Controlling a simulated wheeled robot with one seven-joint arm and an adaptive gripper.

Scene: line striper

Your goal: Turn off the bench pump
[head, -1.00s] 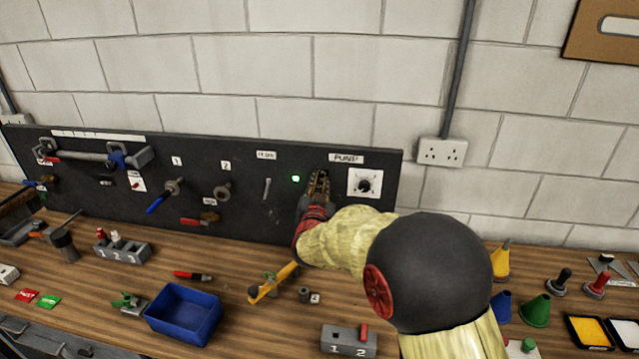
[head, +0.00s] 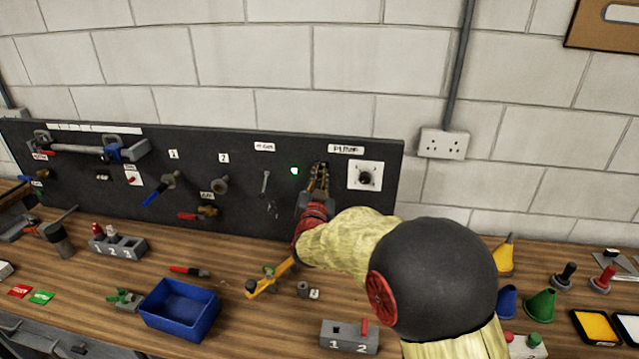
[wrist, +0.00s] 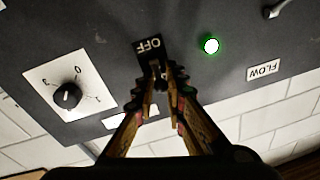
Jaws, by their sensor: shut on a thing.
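The pump switch sits on the dark panel below the PUMP label (head: 346,149). My gripper (head: 320,172) reaches up to it; in the wrist view my gripper (wrist: 159,78) has its fingertips closed together on the small switch lever. The fingers hide most of the lever, so I cannot tell its exact position. A black OFF plate (wrist: 149,47) shows just beyond the fingertips. A green lamp (head: 294,170) beside the switch is lit; it also glows in the wrist view (wrist: 211,45).
A rotary dial on a white plate (head: 365,177) is close to the right of my gripper. Valves and other fittings fill the panel (head: 120,200) to the left. A blue bin (head: 180,308), a yellow-handled tool (head: 270,279) and a grey numbered block (head: 349,337) are on the bench below.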

